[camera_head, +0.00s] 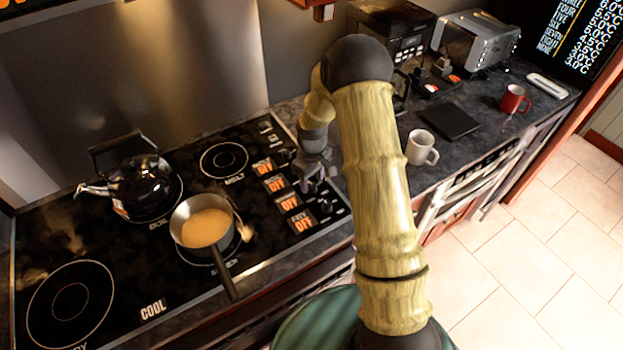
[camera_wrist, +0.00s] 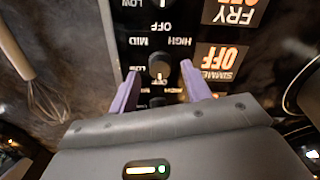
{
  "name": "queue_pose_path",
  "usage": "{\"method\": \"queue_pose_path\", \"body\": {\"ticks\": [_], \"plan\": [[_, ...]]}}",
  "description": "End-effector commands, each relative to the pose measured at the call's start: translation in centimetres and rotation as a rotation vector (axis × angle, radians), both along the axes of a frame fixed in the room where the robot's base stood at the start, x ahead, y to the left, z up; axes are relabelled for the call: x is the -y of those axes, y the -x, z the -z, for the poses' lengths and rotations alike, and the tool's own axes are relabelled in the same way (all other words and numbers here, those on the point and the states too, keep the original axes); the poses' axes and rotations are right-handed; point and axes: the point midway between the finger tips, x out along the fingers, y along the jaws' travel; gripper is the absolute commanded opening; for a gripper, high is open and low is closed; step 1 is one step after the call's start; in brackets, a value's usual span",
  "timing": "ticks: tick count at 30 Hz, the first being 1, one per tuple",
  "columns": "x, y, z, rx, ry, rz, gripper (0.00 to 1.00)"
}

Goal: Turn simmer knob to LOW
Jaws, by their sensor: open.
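The simmer knob (camera_wrist: 159,66) is a dark round knob in the wrist view, beside an orange lit display (camera_wrist: 222,62) reading SIMMER OFF. A pale mark shows near the knob's lower edge. My gripper (camera_wrist: 158,82) is open, with one purple finger on each side of the knob in this view. I cannot tell whether the fingers touch it. In the head view my gripper (camera_head: 316,178) is over the knob column at the cooktop's right side, and the simmer display (camera_head: 288,202) is just left of it. My arm and gripper hide part of the knobs.
The fry display (camera_wrist: 234,12) sits beside the simmer one. A pan of orange liquid (camera_head: 205,228) and a dark kettle (camera_head: 146,182) stand on the burners to the left. A white mug (camera_head: 421,147) stands on the counter to the right. A whisk (camera_wrist: 28,70) lies near the knobs.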

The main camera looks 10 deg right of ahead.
Motion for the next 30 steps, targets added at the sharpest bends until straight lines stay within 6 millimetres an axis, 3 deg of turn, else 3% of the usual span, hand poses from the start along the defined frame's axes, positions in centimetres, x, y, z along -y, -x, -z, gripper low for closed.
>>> {"method": "queue_pose_path", "body": {"ticks": [12,19,30], "plan": [[-0.03,0.00,1.13,0.001,-0.001,0.000,0.48],[-0.04,0.00,1.10,0.001,-0.001,-0.001,0.03],[-0.05,-0.02,1.11,0.001,0.000,0.033,0.04]]}}
